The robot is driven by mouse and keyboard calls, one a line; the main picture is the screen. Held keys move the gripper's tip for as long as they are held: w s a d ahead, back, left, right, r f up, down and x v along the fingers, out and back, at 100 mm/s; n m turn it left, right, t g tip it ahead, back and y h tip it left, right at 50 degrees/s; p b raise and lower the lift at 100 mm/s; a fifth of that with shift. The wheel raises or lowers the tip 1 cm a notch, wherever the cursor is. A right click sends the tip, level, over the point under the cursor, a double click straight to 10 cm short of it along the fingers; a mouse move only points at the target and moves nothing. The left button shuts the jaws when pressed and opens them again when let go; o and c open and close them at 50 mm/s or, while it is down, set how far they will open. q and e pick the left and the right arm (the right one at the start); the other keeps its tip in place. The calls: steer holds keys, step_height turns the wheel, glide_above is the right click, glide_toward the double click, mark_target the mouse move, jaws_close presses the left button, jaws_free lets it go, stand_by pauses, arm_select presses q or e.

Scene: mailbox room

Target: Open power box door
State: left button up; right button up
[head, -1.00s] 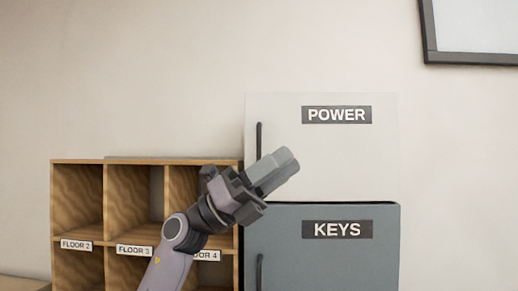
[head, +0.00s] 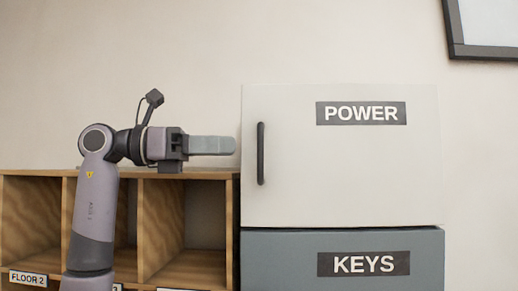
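The white power box (head: 340,175) with its "POWER" label stands right of centre in the head view, its door closed. Its dark vertical handle (head: 261,153) is near the door's left edge. My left gripper (head: 232,146) points right, its fingertips just left of the box's left edge and at about the handle's height. It does not touch the handle. The fingers are seen from the side and overlap, so I cannot tell how far apart they are. Nothing shows held in them. My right gripper is not in view.
A grey "KEYS" box (head: 290,262) sits directly below the power box. Wooden mail cubbies (head: 160,222) with floor labels stand at the left, below and behind my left arm. A dark-framed board (head: 485,52) hangs at the upper right. The wall above is clear.

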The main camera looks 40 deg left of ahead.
mark_target(260, 174)
arm_select(q)
steer(key=shift+p+x, duration=0.7)
steer(key=shift+x, duration=2.9)
steer(key=shift+s, duration=0.1)
jaws_close()
